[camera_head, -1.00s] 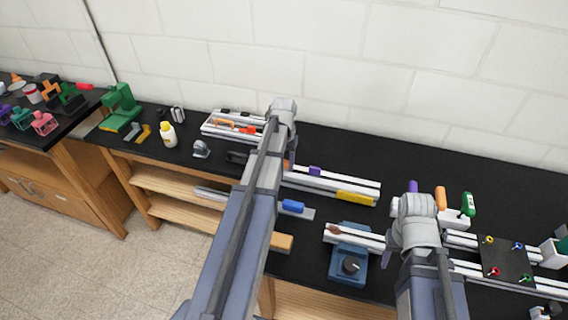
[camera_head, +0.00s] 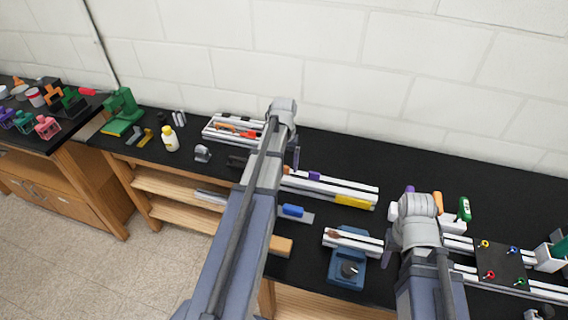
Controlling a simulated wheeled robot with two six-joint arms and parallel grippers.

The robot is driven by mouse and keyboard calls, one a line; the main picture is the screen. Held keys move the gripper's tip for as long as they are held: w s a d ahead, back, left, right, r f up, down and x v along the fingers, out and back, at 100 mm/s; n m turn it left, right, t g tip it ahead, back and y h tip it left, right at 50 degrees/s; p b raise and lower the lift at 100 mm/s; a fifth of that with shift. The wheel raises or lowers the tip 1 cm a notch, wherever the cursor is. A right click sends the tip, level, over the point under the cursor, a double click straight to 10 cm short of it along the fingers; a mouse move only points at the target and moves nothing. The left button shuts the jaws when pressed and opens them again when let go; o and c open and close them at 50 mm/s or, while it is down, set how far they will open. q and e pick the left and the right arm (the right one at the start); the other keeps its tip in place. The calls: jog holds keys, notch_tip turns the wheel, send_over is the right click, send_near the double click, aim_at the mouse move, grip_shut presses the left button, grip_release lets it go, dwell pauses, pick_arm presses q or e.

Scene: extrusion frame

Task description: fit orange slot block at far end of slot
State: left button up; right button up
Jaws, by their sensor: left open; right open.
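A long pale slotted extrusion (camera_head: 335,186) lies on the black bench, with a purple block (camera_head: 314,176) on it and a yellow block (camera_head: 353,201) at its front right. Orange pieces (camera_head: 228,127) lie on the pale rails at the back left; I cannot tell whether one is the orange slot block. My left gripper (camera_head: 295,157) is open above the bench, near the left end of the extrusion. Part of it and that rail end are hidden by my arm. My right gripper (camera_head: 414,207) is open over the right side, its fingertips mostly hidden behind its wrist.
A blue vise-like fixture with a knob (camera_head: 348,268) holds a short rail at the front. A blue block (camera_head: 292,211) lies on a grey bar. A black plate (camera_head: 501,262) on rails stands at the right, near a green bottle (camera_head: 464,209). The bench's back right is clear.

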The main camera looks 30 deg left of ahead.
aim_at(284, 167)
pick_arm(q)
notch_tip(284, 167, up, 5)
jog(key=p, duration=0.4)
jog(key=shift+r, duration=0.2)
pick_arm(e)
notch_tip(284, 167, up, 5)
jog(key=shift+r, duration=0.15)
pick_arm(q)
jog(key=shift+f, duration=0.1)
